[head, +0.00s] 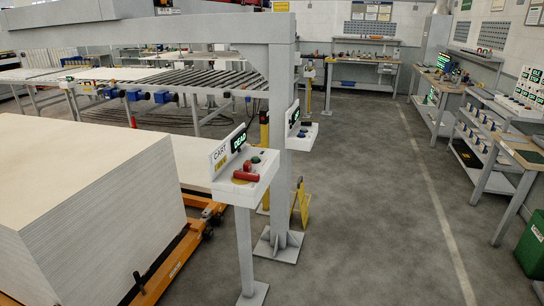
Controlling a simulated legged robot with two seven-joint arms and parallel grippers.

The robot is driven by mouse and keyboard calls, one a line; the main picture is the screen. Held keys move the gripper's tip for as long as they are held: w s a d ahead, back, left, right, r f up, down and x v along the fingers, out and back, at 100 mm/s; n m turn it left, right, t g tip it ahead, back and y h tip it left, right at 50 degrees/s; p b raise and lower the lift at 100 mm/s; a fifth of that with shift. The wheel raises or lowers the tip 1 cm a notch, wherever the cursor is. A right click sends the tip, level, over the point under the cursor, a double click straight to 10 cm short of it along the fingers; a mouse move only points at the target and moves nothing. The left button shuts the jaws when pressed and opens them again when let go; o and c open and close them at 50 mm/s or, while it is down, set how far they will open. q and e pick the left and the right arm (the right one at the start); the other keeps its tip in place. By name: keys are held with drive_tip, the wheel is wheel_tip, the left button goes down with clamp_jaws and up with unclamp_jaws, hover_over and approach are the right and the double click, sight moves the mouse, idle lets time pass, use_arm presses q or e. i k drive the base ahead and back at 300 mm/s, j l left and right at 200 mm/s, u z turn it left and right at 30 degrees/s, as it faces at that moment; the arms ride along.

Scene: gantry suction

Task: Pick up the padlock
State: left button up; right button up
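I cannot make out a padlock for certain. A grey pedestal control box (244,186) marked CART, with a green-lit DEAD display (238,142), stands near the middle. On its sloped top are a red piece (246,176) over a yellow patch and a dark green button (256,159). The red piece is too small to tell whether it is a padlock or a switch handle. Neither of my grippers is in view.
A tall stack of pale boards (85,190) on an orange pallet truck (165,262) fills the left. A grey gantry post (282,130) stands behind the pedestal. Grey floor (380,220) is open to the right, up to shelving and a green bin (533,245).

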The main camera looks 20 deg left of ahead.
sight(247, 165)
drive_tip(key=i+u, duration=0.4)
drive_tip(key=i+l+u, duration=0.25)
drive_tip(key=u, duration=0.2)
drive_tip(key=i+l+u, duration=0.7)
drive_tip(key=u, duration=0.15)
